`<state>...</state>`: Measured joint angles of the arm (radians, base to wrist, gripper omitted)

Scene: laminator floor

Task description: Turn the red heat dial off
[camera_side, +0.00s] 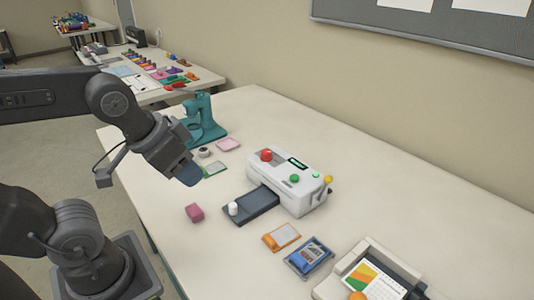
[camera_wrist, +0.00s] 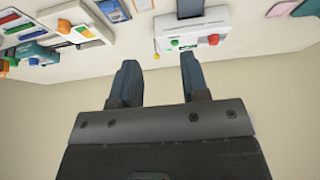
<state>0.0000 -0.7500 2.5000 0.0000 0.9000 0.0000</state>
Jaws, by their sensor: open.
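The red heat dial (camera_side: 266,155) is a round red knob on the top of the white laminator (camera_side: 302,197), at its far left end beside a dark display. In the wrist view the red dial (camera_wrist: 213,39) shows to the right of the fingers, on the white laminator (camera_wrist: 206,20). My gripper (camera_wrist: 158,70) is open and empty, its two blue fingers apart. In the side view my gripper (camera_side: 187,177) is in the air left of the laminator, apart from the dial. The dial's pointer marking is too small to read.
A dark tray (camera_side: 262,205) with a white knob juts from the laminator's front. Bare table lies behind the laminator.

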